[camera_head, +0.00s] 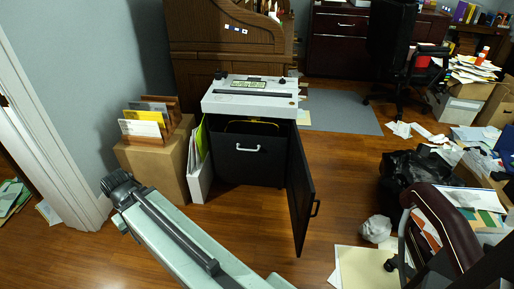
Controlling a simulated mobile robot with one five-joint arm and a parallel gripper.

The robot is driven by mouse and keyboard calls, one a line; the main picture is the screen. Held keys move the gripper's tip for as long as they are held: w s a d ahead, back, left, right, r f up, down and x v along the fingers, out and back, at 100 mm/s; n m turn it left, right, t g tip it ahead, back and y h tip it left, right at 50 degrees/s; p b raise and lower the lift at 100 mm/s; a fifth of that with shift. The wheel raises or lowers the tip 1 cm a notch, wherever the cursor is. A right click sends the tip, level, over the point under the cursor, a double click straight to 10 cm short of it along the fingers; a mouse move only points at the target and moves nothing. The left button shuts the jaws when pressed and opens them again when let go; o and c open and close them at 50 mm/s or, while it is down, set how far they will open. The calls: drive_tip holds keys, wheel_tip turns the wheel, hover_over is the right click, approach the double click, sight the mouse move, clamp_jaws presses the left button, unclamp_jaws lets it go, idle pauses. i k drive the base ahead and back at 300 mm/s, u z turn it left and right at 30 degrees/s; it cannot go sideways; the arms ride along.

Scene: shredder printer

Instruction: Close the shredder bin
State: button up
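The shredder (250,97) has a white top with a dark slot and stands on a black cabinet in the middle. Its black bin (230,165) has a pale handle (248,148) on the front. The bin appears pulled part way out, as its open top with a yellow rim (252,123) shows below the white head. The black cabinet door (299,195) is swung open on the right, with a dark handle (316,208). My pale green arm crosses the lower left, in front of and apart from the shredder. I see no gripper fingers.
A cardboard box (160,167) with a wooden file rack and white binders (199,175) stand close left of the shredder. A crumpled paper ball (376,229), folders (366,268) and a black bag (415,175) lie right. Wood floor is clear in front of the cabinet.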

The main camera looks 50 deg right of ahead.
sight(258, 160)
drive_tip(key=z, duration=0.15)
drive_tip(key=i, duration=1)
